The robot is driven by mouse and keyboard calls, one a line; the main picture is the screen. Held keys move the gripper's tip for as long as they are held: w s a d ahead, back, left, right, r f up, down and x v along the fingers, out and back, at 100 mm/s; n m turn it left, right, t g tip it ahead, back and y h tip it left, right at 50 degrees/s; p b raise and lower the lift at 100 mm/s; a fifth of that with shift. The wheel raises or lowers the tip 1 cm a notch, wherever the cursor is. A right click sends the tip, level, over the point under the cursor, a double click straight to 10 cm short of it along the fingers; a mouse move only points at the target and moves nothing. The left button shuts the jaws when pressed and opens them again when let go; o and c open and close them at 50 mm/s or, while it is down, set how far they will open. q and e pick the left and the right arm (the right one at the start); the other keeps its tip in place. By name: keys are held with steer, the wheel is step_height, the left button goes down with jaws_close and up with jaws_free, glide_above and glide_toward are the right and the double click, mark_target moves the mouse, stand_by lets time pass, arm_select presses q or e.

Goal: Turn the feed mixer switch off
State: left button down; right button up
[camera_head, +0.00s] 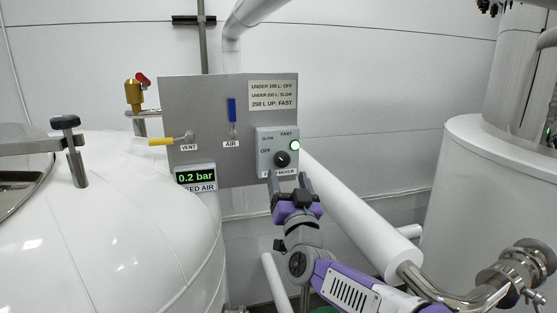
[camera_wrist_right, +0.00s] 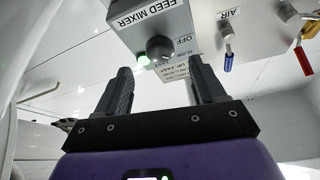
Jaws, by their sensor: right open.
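The feed mixer switch is a round black knob (camera_head: 282,158) on a grey box (camera_head: 264,140) at the panel's lower right. OFF is marked at its left, SLOW above left and FAST above right. A green lamp (camera_head: 295,145) glows beside FAST. I cannot tell exactly where the knob points. My right gripper (camera_head: 288,181) is open and empty just below the box, fingers pointing up toward it. In the right wrist view the knob (camera_wrist_right: 159,48) shows upside down, ahead of and between the open fingers (camera_wrist_right: 161,78), apart from them. My left gripper is not in view.
The grey panel (camera_head: 215,100) also carries a yellow VENT handle (camera_head: 162,141), a blue AIR handle (camera_head: 232,110) and a display (camera_head: 195,178) reading 0.2 bar. A white tank (camera_head: 110,230) stands left. A thick white pipe (camera_head: 350,210) slopes down at the right.

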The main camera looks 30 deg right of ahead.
mark_target(283, 163)
steer(key=x, duration=0.1)
steer(key=p+x, duration=0.1)
steer(key=x, duration=0.3)
steer(key=shift+w+f+p, duration=0.15)
steer(key=shift+w+p, duration=0.2)
steer(key=shift+p, duration=0.05)
steer(key=shift+d, duration=0.15)
steer(key=shift+w, duration=0.1)
